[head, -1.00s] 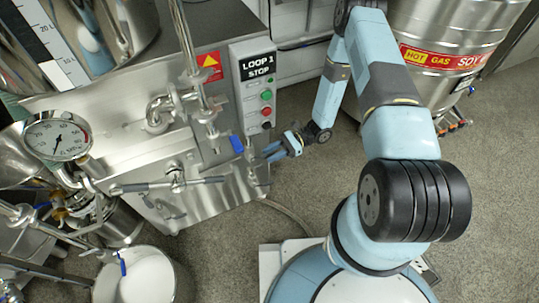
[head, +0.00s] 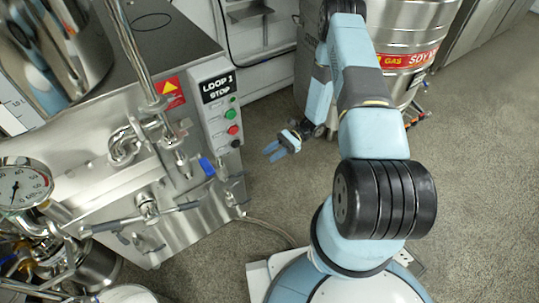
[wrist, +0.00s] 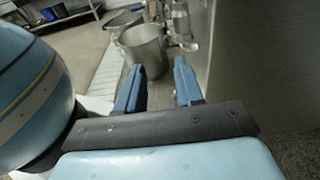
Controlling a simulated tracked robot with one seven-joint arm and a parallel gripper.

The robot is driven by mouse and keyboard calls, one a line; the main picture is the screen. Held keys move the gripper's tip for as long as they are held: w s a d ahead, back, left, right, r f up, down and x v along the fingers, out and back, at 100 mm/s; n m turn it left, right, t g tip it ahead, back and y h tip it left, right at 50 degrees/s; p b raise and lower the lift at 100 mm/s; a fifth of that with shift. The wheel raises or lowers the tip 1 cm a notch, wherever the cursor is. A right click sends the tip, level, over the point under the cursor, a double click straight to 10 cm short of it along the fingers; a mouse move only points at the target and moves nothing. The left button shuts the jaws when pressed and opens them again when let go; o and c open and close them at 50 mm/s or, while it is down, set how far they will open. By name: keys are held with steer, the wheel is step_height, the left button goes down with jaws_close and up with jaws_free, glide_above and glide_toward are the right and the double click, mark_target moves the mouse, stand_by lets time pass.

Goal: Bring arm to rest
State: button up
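My gripper (head: 272,153) hangs in free air over the floor in the head view, to the right of the mill's steel cabinet and apart from it. Its two blue fingers stand apart with nothing between them, which the wrist view (wrist: 158,88) also shows. My arm is folded, with its forearm hanging down from the upper bend near the top of the head view. The blue-handled valve (head: 207,166) on the cabinet front is to the left of my gripper and not touched.
The steel cabinet (head: 185,215) carries a button panel (head: 222,110) labelled LOOP 1 STOP. A pressure gauge (head: 22,188) is at left. Bare floor (head: 480,170) is clear at right. A steel bucket (wrist: 145,48) shows in the wrist view.

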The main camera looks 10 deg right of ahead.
stand_by(0.4)
steer(key=d+r+n+t+h, duration=0.15)
steer(key=r+n+h, duration=0.25)
steer(key=r, duration=1.3)
steer(key=d+r+n+t+h, duration=0.15)
steer(key=r+n+h, duration=0.3)
steer(key=r, duration=1.35)
steer(key=s+d+r+n+t+h, duration=0.2)
steer(key=s+r+t+h, duration=0.1)
steer(key=s+r, duration=0.7)
steer(key=s+d+r+n+t+h, duration=0.3)
steer(key=s+r+t, duration=0.3)
steer(key=s+r, duration=0.4)
steer(key=shift+s+r, duration=0.2)
steer(key=shift+r, duration=0.8)
steer(key=shift+h, duration=0.25)
